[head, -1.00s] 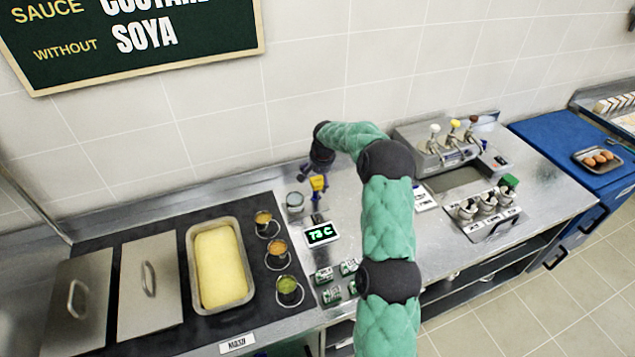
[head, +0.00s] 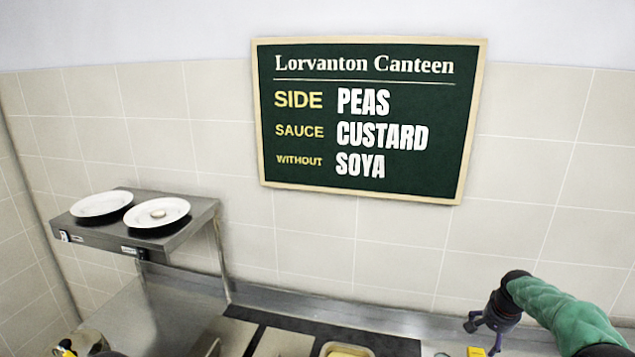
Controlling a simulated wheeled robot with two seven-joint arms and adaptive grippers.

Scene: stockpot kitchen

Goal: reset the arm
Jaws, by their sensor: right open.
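My right gripper (head: 481,337) is dark purple, open and empty, at the lower right of the head view. It is above the back of the counter, near the wall. My green padded right arm (head: 565,312) comes in from the lower right corner. A small yellow object (head: 475,351) shows just below the gripper at the bottom edge. The gap between them is hard to judge. I cannot make out my left gripper.
A menu board (head: 370,120) hangs on the tiled wall; it reads side peas, sauce custard, without soya. A yellow-filled pan (head: 347,350) is cut off below.

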